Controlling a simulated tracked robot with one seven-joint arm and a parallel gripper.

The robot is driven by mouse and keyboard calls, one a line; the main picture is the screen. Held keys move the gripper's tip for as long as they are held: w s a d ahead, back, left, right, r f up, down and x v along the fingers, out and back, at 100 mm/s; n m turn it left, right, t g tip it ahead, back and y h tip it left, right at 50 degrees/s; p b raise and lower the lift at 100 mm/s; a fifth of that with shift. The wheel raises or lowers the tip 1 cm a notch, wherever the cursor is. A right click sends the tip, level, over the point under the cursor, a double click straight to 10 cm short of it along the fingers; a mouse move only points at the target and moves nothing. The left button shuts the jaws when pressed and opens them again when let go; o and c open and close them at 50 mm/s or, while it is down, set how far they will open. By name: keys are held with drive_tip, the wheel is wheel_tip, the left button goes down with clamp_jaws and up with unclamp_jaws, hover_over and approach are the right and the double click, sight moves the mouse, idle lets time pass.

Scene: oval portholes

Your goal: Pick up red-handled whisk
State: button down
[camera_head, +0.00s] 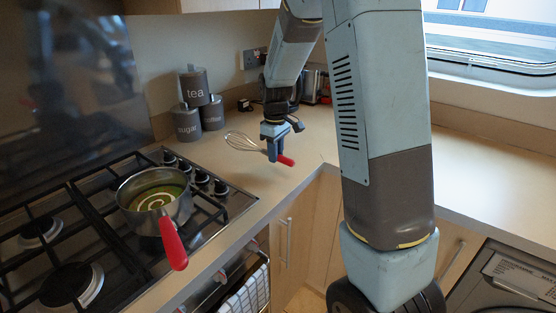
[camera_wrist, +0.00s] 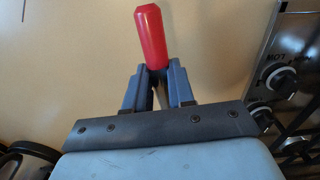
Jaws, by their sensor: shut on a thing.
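The red-handled whisk (camera_head: 244,142) shows in the head view above the counter, just right of the hob. Its wire loops point left and its red handle (camera_head: 286,161) points right. My gripper (camera_head: 273,155) is shut on the whisk near where the handle meets the wires. In the wrist view the red handle (camera_wrist: 151,35) rises from between the two fingers of my gripper (camera_wrist: 158,88). The wire end is hidden there. The whisk seems to be held above the counter, but the gap is hard to judge.
A pot (camera_head: 142,205) with a red handle stands on the gas hob (camera_head: 100,238). Grey canisters (camera_head: 187,122) stand behind the hob, and a toaster (camera_head: 310,86) is at the back. The counter (camera_head: 240,185) around the whisk is clear. A towel (camera_head: 245,295) hangs below.

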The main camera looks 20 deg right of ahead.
drive_tip(key=s+a+r, duration=0.1)
drive_tip(key=s+r, duration=0.8)
drive_tip(key=s, duration=0.4)
drive_tip(key=shift+s+r, duration=0.2)
drive_tip(key=shift+s, duration=0.2)
